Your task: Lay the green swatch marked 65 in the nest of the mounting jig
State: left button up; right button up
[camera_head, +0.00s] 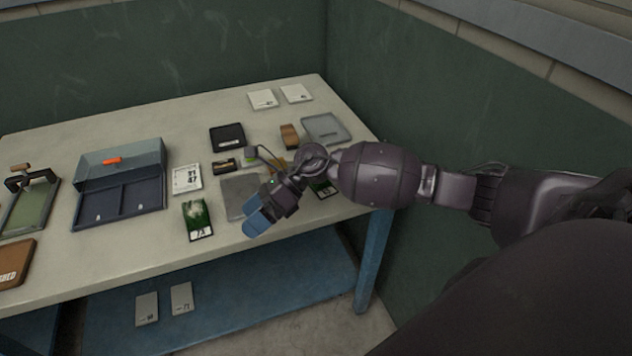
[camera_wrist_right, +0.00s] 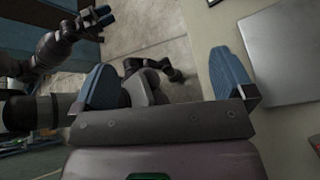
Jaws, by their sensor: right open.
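A green swatch (camera_head: 197,218) with a pale patch and a white label lies near the front of the table; its number looks like 73 but is too small to be sure. Another green piece (camera_head: 322,187) lies to the right, partly hidden by my right arm; its label is unreadable. I cannot make out 65 anywhere. A framed device with a clamp (camera_head: 30,203) and green bed at far left may be the mounting jig. My right gripper (camera_head: 256,219) is open and empty above the table's front edge. My left gripper (camera_wrist_right: 103,15) shows small in the right wrist view.
A two-compartment dark box (camera_head: 120,197) with a clear lid stands left of centre. A white card (camera_head: 187,178), grey plate (camera_head: 240,197), black tray (camera_head: 227,138) and grey tray (camera_head: 326,130) lie about. A brown sign (camera_head: 14,262) sits at left. Two cards (camera_head: 181,298) lie on the lower shelf.

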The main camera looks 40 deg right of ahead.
jog(key=w+d+n+h, duration=0.1)
jog(key=d+h, duration=0.1)
jog(key=d, duration=0.1)
jog(key=w+d+n+h, duration=0.2)
jog(key=d, duration=0.2)
jog(key=w+d+r+n+h, duration=0.1)
jog(key=d+n+h, duration=0.1)
jog(key=d+h, duration=0.1)
jog(key=shift+w+d+g+b, duration=0.35)
jog(key=shift+w+g, duration=0.05)
jog(key=w+d+r+n+h, duration=0.25)
jog(key=d+r+h, duration=0.25)
jog(key=d, duration=0.5)
jog(key=shift+m, duration=0.45)
jog(key=f, duration=0.5)
jog(key=shift+w+d+b, duration=0.1)
jog(key=shift+w+b, duration=0.1)
jog(key=shift+b, duration=0.2)
jog(key=shift+w+d+f, duration=0.1)
jog(key=shift+w+f, duration=0.05)
jog(key=shift+f, duration=2.75)
pick_arm(q)
jog(key=shift+s+a+f, duration=0.15)
jog(key=shift+s+f, duration=0.1)
jog(key=shift+f, duration=0.25)
jog(key=shift+s+a+f, duration=0.1)
jog(key=shift+s+f, duration=0.1)
jog(key=shift+f, duration=0.25)
pick_arm(e)
jog(key=shift+c, duration=0.2)
